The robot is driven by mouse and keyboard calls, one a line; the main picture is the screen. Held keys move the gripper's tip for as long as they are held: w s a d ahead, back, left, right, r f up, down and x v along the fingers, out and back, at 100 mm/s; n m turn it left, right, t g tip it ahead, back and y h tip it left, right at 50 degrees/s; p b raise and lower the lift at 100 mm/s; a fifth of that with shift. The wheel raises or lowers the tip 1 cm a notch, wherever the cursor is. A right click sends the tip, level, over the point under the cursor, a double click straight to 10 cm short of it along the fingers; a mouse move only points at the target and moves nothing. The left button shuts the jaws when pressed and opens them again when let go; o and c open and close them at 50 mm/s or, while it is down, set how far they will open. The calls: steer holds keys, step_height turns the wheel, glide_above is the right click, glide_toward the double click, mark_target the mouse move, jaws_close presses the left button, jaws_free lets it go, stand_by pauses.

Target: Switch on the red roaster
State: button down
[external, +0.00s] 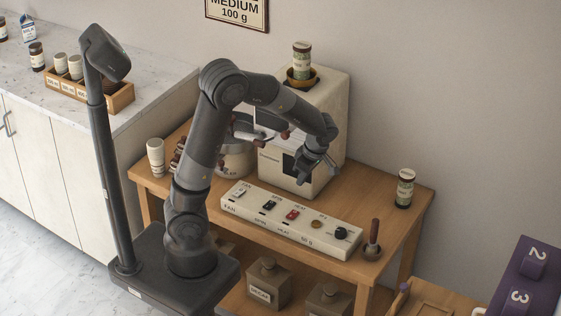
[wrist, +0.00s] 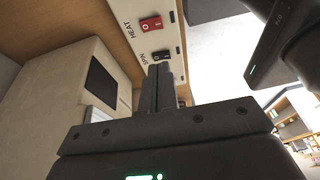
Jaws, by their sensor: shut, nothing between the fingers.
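A cream machine (external: 328,108) with a dark window stands at the back of the wooden cart; no red-bodied roaster shows. In front of it lies a long white control panel (external: 255,208). It carries a red rocker switch (external: 292,215), marked HEAT in the wrist view (wrist: 151,24), and a black switch (external: 269,205), marked SPIN in the wrist view (wrist: 161,57). My gripper (external: 304,178) is shut and empty, before the machine and above the panel. In the wrist view its fingertips (wrist: 159,70) overlap the view near the SPIN switch; contact cannot be told.
A black knob (external: 341,233) sits at the panel's right end. Beyond it stands a small pot with a dark red handle (external: 372,240). A jar tops the machine.

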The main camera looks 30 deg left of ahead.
glide_toward(289, 216)
steer(key=x, duration=0.5)
steer(key=shift+w+a+f, duration=0.1)
steer(key=shift+a+f, duration=0.1)
steer(key=shift+a, duration=0.1)
steer(key=shift+f, duration=0.55)
steer(key=shift+f, duration=0.3)
steer(key=shift+r, duration=0.1)
steer(key=shift+w+r, duration=0.2)
steer(key=shift+w, duration=0.4)
